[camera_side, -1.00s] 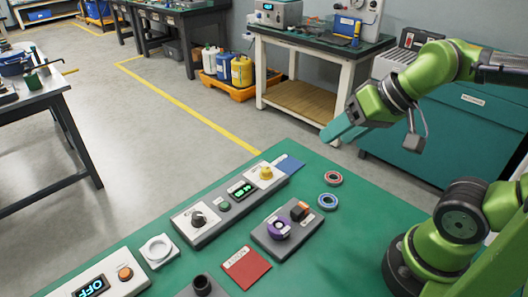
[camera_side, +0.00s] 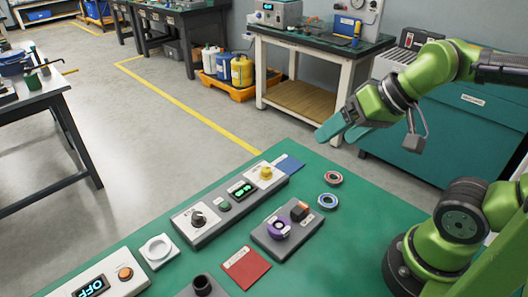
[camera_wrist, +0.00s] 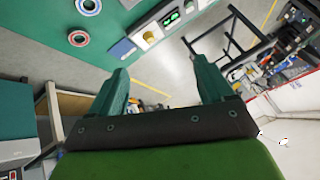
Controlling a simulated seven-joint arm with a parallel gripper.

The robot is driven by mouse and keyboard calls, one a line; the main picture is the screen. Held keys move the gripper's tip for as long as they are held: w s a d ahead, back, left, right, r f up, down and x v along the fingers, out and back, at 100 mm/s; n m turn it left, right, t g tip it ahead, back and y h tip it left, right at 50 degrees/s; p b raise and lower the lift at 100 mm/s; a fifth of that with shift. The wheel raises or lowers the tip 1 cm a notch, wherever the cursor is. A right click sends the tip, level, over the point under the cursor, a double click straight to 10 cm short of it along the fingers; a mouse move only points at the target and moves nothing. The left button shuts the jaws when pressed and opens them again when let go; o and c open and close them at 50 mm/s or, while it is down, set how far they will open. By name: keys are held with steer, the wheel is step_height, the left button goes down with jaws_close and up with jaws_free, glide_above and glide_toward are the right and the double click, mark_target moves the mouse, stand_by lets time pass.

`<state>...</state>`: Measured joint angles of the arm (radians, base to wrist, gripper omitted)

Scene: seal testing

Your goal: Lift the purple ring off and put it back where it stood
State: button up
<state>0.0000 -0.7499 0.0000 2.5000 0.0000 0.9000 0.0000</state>
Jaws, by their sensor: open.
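The purple ring (camera_side: 279,228) sits on a dark grey block (camera_side: 274,241) on the green table, beside a black and orange part (camera_side: 299,211) on the same block. It is not seen in the wrist view. My gripper (camera_side: 325,138) is open and empty, held in the air past the far right edge of the table, well away from the ring. In the wrist view its two teal fingers (camera_wrist: 161,75) stand wide apart with nothing between them.
Two small rings, a red one (camera_side: 333,178) and a blue one (camera_side: 328,202), lie right of the block. A grey control panel (camera_side: 215,219) with knobs stands left of it. A red card (camera_side: 245,268) and a white dish (camera_side: 158,251) lie nearer.

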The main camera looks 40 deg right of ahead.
steer(key=g+h, duration=0.2)
steer(key=g, duration=0.5)
glide_above(279, 225)
step_height(279, 225, down, 15)
steer(key=shift+w+a+f, duration=0.15)
steer(key=shift+f, duration=2.7)
steer(key=shift+m, duration=0.3)
steer(key=shift+c, duration=0.5)
steer(key=c, duration=1.2)
steer(key=shift+r, duration=0.15)
steer(key=shift+c, duration=0.4)
